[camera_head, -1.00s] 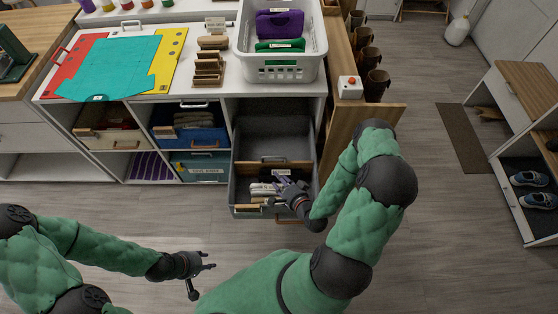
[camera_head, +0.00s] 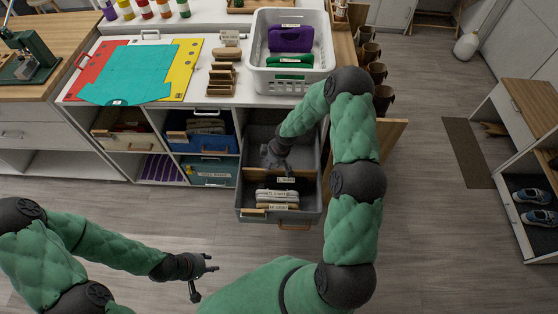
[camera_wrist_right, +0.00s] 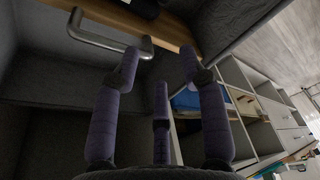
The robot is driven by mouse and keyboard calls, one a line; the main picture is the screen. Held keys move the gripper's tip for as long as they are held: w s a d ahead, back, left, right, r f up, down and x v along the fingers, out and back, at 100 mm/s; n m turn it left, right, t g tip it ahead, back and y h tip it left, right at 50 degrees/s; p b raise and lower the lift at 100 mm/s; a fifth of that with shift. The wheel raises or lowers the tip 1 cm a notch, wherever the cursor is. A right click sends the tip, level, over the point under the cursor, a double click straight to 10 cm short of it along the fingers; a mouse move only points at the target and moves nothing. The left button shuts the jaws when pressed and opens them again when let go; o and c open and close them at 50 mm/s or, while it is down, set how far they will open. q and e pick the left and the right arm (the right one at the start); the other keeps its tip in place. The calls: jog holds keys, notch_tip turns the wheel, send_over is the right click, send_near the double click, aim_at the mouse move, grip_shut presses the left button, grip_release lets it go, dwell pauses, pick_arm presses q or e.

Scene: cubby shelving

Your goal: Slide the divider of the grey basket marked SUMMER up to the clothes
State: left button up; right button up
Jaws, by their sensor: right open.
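Folded clothes (camera_head: 277,195) stand in the front part, close to the divider; the exact gap cannot be told. My right gripper (camera_head: 274,158) is inside the basket on the divider's far side, empty and open. In the right wrist view, its spread fingers (camera_wrist_right: 155,75) are near the divider's wooden edge (camera_wrist_right: 168,28) and a metal handle (camera_wrist_right: 110,42). My left gripper (camera_head: 208,267) is open and empty over the floor.
A white basket (camera_head: 290,84) with folded clothes stands on the counter above. Blue (camera_head: 190,145) and teal (camera_head: 213,178) bins sit in cubbies to the left. A wooden panel (camera_head: 391,137) stands to the right. The floor in front is clear.

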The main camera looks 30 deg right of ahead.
jog(key=w+d+r+n+g+h+p, duration=0.1)
jog(key=d+r+n+g+h, duration=0.1)
jog(key=d+r+n, duration=0.4)
jog(key=shift+m, duration=0.5)
jog(key=f+b, duration=0.1)
jog(key=f, duration=0.2)
jog(key=a+f+b, duration=0.1)
jog(key=f, duration=0.2)
jog(key=f+b, duration=0.1)
jog(key=f, duration=0.2)
jog(key=shift+a+f, duration=0.25)
jog(key=shift+a, duration=0.15)
grip_shut()
